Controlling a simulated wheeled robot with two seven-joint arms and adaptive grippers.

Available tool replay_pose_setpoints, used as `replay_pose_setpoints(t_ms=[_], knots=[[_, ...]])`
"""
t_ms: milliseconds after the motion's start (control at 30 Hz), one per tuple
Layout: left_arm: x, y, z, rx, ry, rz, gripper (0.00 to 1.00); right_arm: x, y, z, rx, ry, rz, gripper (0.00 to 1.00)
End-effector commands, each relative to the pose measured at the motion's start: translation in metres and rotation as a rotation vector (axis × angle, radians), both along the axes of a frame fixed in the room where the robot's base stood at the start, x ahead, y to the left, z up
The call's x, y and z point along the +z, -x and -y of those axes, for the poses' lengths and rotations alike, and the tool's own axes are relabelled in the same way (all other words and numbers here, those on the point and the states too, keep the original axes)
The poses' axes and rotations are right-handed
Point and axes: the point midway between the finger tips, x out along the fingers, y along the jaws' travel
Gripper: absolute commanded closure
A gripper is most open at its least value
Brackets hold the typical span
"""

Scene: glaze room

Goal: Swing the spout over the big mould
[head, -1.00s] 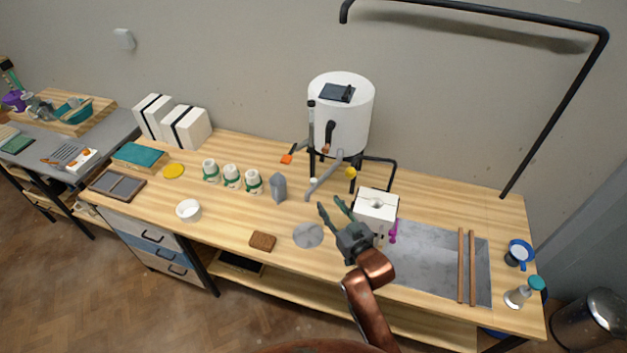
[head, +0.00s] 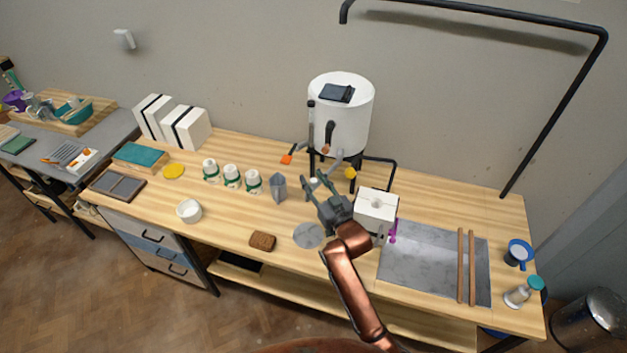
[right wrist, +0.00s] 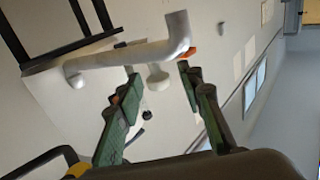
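The spout (head: 338,156) is a grey pipe low on the white tank (head: 340,115), pointing toward the front left. In the right wrist view the spout (right wrist: 125,57) crosses just beyond my fingertips, with a pale knob (right wrist: 158,76) hanging from it. My right gripper (head: 313,182) is open at the spout's outer part and hides some of it; in the wrist view the knob lies between its fingertips (right wrist: 158,78), not gripped. A white block mould with a hole on top (head: 376,203), likely the big mould, stands right of the gripper. My left gripper is out of view.
A grey pointed block (head: 278,188) and several white jars (head: 232,176) stand left of the gripper. A round grey disc (head: 307,235) lies in front. A grey slab (head: 430,255) with two wooden rods (head: 461,265) is at right.

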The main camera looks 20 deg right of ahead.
Motion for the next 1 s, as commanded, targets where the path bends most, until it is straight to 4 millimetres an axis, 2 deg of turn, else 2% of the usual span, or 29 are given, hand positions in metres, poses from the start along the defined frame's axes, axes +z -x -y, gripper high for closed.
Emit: replay_pose_setpoints(t_ms=[67, 567, 1000], knots=[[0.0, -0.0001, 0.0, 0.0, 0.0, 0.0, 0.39, -0.0002, 0.0002, 0.0, 0.0, 0.0, 0.0, 0.65], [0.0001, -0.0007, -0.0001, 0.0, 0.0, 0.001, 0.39, -0.0003, 0.0005, 0.0002, 0.0, 0.0, -0.001, 1.0], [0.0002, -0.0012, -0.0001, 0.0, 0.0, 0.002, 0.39, -0.0004, 0.0006, 0.0003, 0.0, 0.0, -0.001, 1.0]])
